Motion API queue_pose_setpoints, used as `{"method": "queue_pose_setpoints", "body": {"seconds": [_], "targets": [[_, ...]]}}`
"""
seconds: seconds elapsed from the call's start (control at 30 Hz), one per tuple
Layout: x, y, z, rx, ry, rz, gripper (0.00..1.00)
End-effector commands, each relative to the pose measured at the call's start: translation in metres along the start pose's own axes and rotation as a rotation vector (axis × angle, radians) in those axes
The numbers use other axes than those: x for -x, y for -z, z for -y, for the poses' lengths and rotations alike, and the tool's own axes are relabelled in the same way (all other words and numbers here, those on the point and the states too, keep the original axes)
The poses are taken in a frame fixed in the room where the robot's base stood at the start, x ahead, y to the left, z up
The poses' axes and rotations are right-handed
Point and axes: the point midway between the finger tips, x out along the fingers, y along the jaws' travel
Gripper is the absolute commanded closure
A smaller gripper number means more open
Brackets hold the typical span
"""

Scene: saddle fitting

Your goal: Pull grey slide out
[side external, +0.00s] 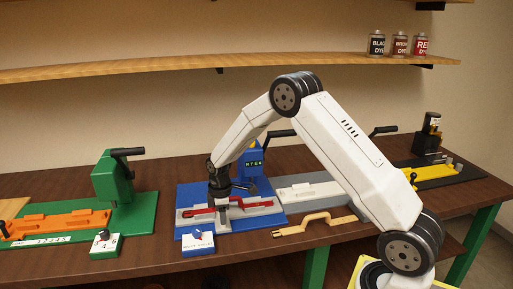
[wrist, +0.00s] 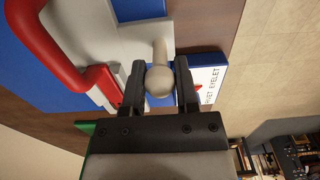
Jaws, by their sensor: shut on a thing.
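The grey slide (side external: 262,208) lies on the blue base (side external: 182,206) in the side view, with a red handle-shaped piece (side external: 200,211) on it. In the wrist view the slide (wrist: 138,42) is a pale plate at the top, with the red piece (wrist: 45,50) at the left. A pale round-ended knob (wrist: 159,80) sticks out from the slide's edge. My gripper (wrist: 160,92) has one finger on each side of this knob and is shut on it. In the side view my gripper (side external: 221,203) is at the slide's front edge and partly hides it.
A white label block (side external: 198,243) stands close in front of the base. A tan strap piece (side external: 313,222) lies to the right. A blue press (side external: 252,165) with a black lever rises behind. Green (side external: 128,210) and yellow (side external: 450,176) stations stand to either side.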

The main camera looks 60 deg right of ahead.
Motion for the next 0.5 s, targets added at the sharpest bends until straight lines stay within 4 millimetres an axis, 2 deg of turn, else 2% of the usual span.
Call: {"method": "queue_pose_setpoints", "body": {"seconds": [0.5], "targets": [[-0.002, 0.0, 0.018, 0.0, 0.003, 0.001, 0.94]]}}
